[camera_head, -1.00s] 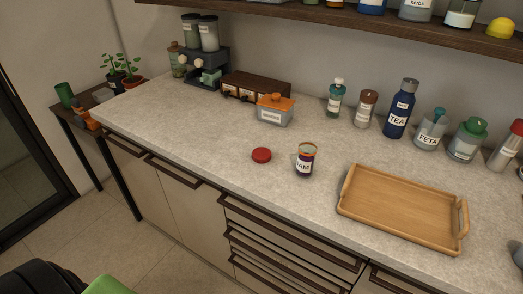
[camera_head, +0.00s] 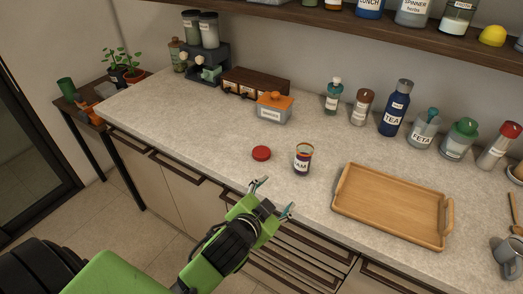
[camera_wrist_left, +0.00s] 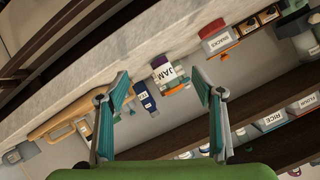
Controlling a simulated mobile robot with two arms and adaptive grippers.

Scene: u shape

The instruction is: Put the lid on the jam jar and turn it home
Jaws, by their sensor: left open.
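The jam jar (camera_head: 303,161) stands upright and open on the counter, with a dark band, a white label and an orange rim. The red lid (camera_head: 261,153) lies flat on the counter to its left, apart from it. My left gripper (camera_head: 272,197) is open and empty at the counter's front edge, on the near side of the lid and jar. In the left wrist view the jar (camera_wrist_left: 168,76) shows between the two spread fingers (camera_wrist_left: 162,88), beyond them. A red disc (camera_wrist_left: 213,28), likely the lid, shows there too. My right gripper is not in view.
A wooden tray (camera_head: 345,208) lies right of the jar. A grey box with an orange lid (camera_head: 273,108) stands behind the lid. Several bottles and jars, among them a blue TEA bottle (camera_head: 396,112), line the back. The counter around the lid and jar is clear.

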